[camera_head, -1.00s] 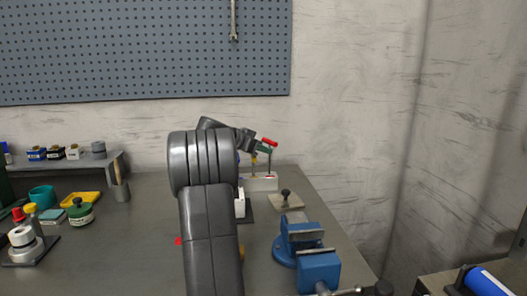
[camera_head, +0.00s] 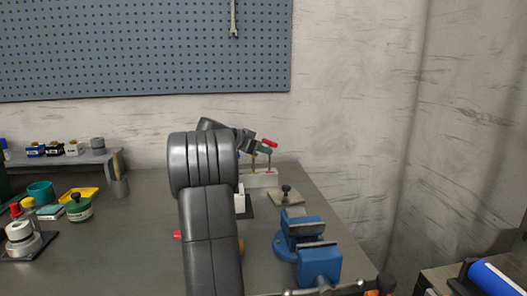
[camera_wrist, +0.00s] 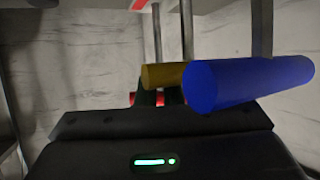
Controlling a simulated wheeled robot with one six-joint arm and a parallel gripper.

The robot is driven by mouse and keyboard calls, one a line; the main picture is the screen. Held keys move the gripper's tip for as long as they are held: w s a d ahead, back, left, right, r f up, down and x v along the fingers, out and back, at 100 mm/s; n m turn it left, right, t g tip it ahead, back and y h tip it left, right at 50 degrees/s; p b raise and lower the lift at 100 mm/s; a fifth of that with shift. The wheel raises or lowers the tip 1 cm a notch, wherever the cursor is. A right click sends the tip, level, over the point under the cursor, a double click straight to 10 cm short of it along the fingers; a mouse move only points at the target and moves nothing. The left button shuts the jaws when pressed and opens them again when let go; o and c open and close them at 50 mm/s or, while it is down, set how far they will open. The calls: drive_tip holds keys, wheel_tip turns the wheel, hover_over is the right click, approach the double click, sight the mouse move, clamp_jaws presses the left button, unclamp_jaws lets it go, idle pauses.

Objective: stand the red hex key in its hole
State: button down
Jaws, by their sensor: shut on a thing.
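In the head view, my gripper (camera_head: 261,147) is at the far end of the bench, shut on the red hex key (camera_head: 270,142) by its handle. The red handle also shows in the wrist view (camera_wrist: 150,98), between the jaws and partly behind a yellow handle. The key's shaft hangs below the jaws, over a white block (camera_head: 259,181). A red mark (camera_wrist: 138,4) shows at the top of the wrist view. I cannot tell whether the shaft's lower end is in a hole or above it.
A yellow-handled key (camera_wrist: 163,76) and a blue-handled key (camera_wrist: 245,82) stand close to my gripper. A black-knobbed plate (camera_head: 287,196) and a blue vise (camera_head: 318,264) are right of my arm. My arm hides part of the bench.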

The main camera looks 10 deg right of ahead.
drive_tip(key=shift+f, duration=0.2)
drive_tip(key=c, duration=1.5)
unclamp_jaws()
drive_tip(key=p+v, duration=0.1)
drive_tip(key=v, duration=1.3)
drive_tip(key=shift+d+r, duration=0.1)
drive_tip(key=shift+r, duration=0.05)
drive_tip(key=x, duration=1)
drive_tip(key=shift+w+d+f+b, duration=0.15)
drive_tip(key=shift+f+b, duration=0.05)
drive_tip(key=shift+b, duration=0.2)
